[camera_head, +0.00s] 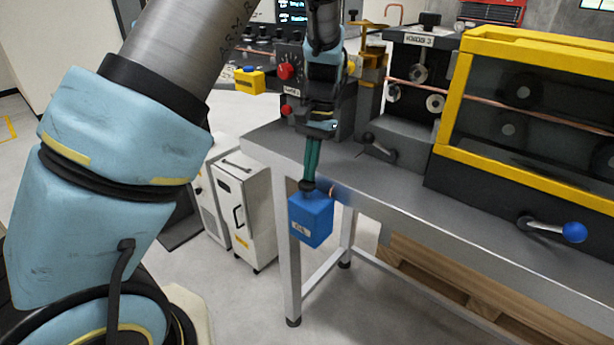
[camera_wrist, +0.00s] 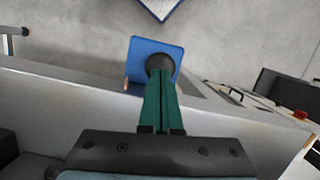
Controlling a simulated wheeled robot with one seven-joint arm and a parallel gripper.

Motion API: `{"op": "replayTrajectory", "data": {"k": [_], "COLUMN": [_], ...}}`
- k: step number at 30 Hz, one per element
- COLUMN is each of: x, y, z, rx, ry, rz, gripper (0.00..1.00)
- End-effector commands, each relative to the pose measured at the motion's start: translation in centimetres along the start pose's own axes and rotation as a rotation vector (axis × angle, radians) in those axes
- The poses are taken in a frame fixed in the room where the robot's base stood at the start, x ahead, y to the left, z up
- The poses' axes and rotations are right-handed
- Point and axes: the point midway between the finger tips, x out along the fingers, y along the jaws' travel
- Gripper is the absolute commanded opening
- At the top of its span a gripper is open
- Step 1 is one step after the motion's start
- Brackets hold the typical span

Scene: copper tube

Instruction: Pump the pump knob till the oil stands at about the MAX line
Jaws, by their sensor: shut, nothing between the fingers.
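The blue oil box (camera_head: 310,222), labelled on its front, is fixed at the front edge of the grey bench. Its black pump knob (camera_head: 307,187) stands on top; the knob also shows in the wrist view (camera_wrist: 160,63) over the blue top (camera_wrist: 138,48). My gripper (camera_head: 309,178) points down with its green fingers shut together and empty. Its tips are at the knob from above; whether they touch it I cannot tell. In the wrist view the fingertips (camera_wrist: 159,78) overlap the knob's near edge. No oil level or MAX line can be made out.
A machine with a yellow-framed guard (camera_head: 448,110) and a lever with a blue ball (camera_head: 574,232) stands right. A black-handled lever (camera_head: 377,146) and red knob (camera_head: 286,71) are behind. A white cabinet (camera_head: 244,205) stands left below.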

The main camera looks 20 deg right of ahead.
Motion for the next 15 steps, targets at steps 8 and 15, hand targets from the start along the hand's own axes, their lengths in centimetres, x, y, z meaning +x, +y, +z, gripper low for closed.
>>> {"op": "replayTrajectory", "data": {"k": [8, 15], "x": [-1.7, -1.9], "y": [0.0, 0.1], "z": [-2.5, -2.9], "rx": [0.000, 0.002], "ry": [0.000, 0.005], "rz": [0.000, 0.000], "gripper": [0.00, 0.00]}}
